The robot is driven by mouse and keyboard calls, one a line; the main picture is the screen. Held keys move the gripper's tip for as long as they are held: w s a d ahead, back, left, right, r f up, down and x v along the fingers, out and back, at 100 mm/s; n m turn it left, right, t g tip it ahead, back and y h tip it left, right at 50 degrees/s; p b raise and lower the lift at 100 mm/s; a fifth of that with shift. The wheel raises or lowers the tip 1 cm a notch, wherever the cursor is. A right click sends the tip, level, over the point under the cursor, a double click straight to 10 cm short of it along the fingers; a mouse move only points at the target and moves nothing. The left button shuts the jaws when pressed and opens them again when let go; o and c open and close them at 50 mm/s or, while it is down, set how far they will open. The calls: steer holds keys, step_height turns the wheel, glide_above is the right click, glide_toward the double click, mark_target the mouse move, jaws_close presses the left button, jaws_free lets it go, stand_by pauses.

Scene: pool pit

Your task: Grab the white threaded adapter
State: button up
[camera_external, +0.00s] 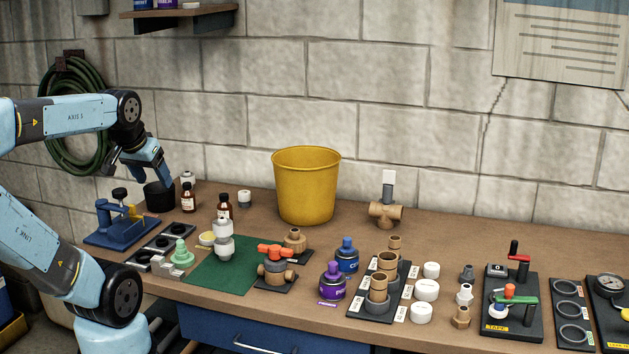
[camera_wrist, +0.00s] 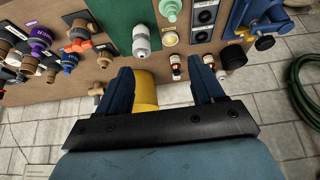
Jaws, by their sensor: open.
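A small white fitting (camera_external: 464,294), which looks like the white threaded adapter, stands in a short row between a grey fitting (camera_external: 467,273) and a tan one (camera_external: 460,317) at the right of the bench. Its thread is too small to make out. My gripper (camera_wrist: 160,66) is open, with nothing between its fingers. In the external view it is at the far left, above the black cup (camera_external: 160,197), far from the white fitting. I cannot make out the white fitting in the wrist view.
A yellow bucket (camera_external: 306,188) stands mid-bench by the wall; it also shows behind my left finger in the wrist view (camera_wrist: 145,92). A white-and-grey fitting (camera_external: 223,242) stands on the green mat (camera_external: 240,277). Bottles, valves and a black tray (camera_external: 370,312) crowd the front.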

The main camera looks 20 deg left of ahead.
steer(key=shift+c, duration=0.8)
